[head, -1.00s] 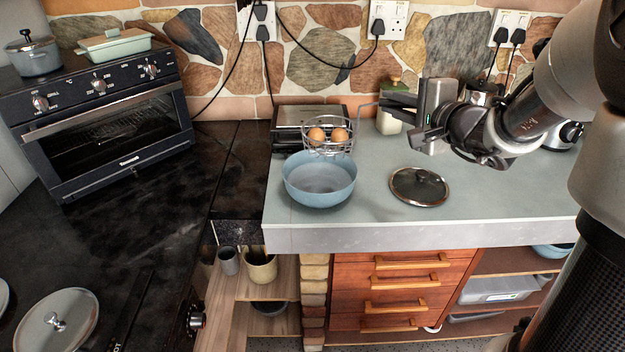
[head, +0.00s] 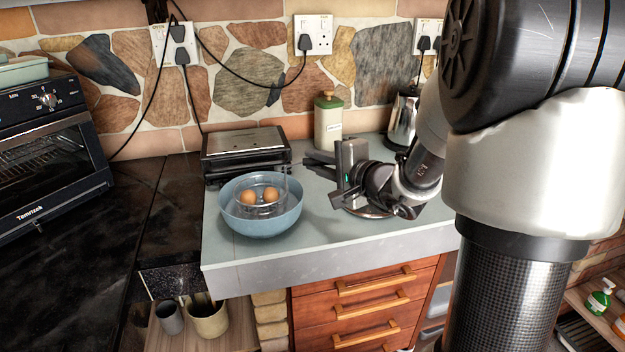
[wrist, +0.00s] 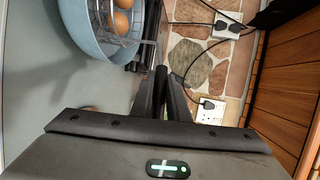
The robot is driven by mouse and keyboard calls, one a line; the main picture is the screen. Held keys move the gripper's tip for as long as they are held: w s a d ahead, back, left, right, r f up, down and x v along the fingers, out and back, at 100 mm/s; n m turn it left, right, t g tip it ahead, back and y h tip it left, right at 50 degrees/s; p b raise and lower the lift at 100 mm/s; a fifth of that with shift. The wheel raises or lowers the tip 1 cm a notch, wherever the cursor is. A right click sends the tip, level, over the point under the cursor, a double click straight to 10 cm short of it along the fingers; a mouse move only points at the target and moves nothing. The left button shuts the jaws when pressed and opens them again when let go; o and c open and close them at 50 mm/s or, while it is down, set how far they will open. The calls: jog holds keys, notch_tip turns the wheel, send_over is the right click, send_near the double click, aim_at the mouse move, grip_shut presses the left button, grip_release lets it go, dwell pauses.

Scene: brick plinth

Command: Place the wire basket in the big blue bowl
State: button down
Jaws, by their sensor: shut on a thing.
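The wire basket (head: 262,211), holding two brown eggs, is inside the big blue bowl (head: 262,228) in the head view. Whether it rests on the bowl's floor is not clear. The bowl stands on the grey counter near its left end. In the wrist view the basket (wrist: 122,42) and bowl (wrist: 82,32) are at upper left, beside my narrow fingertips (wrist: 161,75).
A black and silver grill (head: 245,145) stands close behind the bowl. A cream jar (head: 328,125) and a kettle (head: 402,118) stand by the stone wall. A pan lid (head: 368,212) lies under my gripper. Plug cables (head: 240,88) hang along the wall.

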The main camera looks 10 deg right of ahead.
jog(key=shift+f+b, duration=0.3)
jog(key=shift+f, duration=1.4)
jog(key=shift+f+b, duration=0.2)
jog(key=shift+b, duration=0.1)
jog(key=c, duration=1.7)
grip_release()
jog(key=shift+p+v, duration=0.5)
jog(key=shift+v, duration=5.6)
jog(key=shift+w+a+r, duration=0.1)
jog(key=shift+r, duration=0.05)
